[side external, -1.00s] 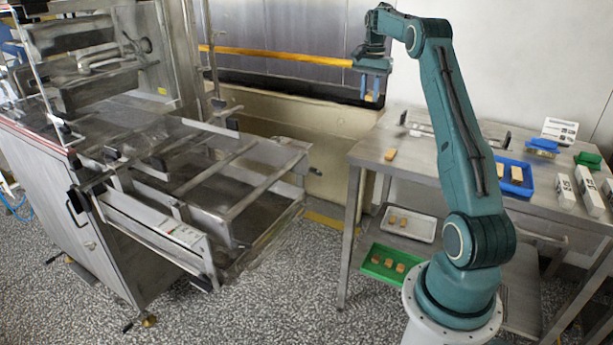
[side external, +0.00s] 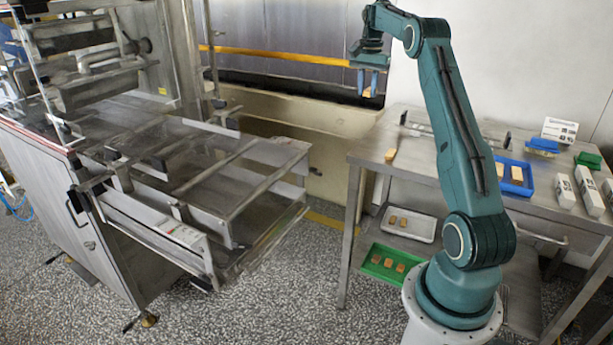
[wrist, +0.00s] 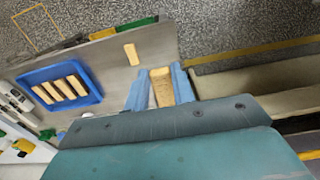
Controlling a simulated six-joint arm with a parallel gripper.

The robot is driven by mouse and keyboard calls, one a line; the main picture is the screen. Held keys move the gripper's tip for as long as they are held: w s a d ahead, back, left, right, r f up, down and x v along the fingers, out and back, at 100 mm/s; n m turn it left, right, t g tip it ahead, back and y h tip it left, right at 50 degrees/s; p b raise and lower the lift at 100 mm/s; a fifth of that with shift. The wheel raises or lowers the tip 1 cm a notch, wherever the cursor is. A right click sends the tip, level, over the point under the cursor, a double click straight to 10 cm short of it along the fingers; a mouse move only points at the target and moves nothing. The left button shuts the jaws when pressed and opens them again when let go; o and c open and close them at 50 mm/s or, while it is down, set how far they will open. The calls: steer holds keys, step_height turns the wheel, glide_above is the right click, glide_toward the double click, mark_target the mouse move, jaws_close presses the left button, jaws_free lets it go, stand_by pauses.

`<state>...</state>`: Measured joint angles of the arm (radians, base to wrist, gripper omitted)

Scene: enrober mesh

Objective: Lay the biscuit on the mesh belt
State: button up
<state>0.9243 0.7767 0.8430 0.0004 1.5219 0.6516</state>
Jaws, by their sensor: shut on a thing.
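My gripper (side external: 368,88) is shut on a tan biscuit (side external: 369,92), held high in the air near the left edge of the steel table. In the wrist view the biscuit (wrist: 161,87) sits between the two blue fingers of my gripper (wrist: 161,90). The mesh belt (side external: 235,185) is the flat grey bed running out of the machine at the left, with bars across its top. My gripper is to the right of the belt and above it, well apart from it.
The steel table (side external: 430,165) carries a loose biscuit (side external: 390,155), a blue tray (side external: 527,186) with biscuits and white boxes (side external: 564,195). A white tray (side external: 399,235) and a green tray (side external: 370,268) with biscuits lie on the lower shelf. Clear floor separates belt and table.

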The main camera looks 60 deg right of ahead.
steer(key=w+a+r+n, duration=0.2)
steer(key=w+a+n, duration=0.2)
steer(key=w+a, duration=0.4)
step_height(320, 180, up, 6)
steer(key=n, duration=1.4)
glide_above(232, 182)
steer(key=shift+f, duration=0.2)
steer(key=shift+f, duration=0.1)
step_height(232, 182, down, 16)
steer(key=shift+r, duration=0.25)
steer(key=shift+f, duration=0.1)
steer(key=shift+f, duration=2)
steer(key=shift+f, duration=0.2)
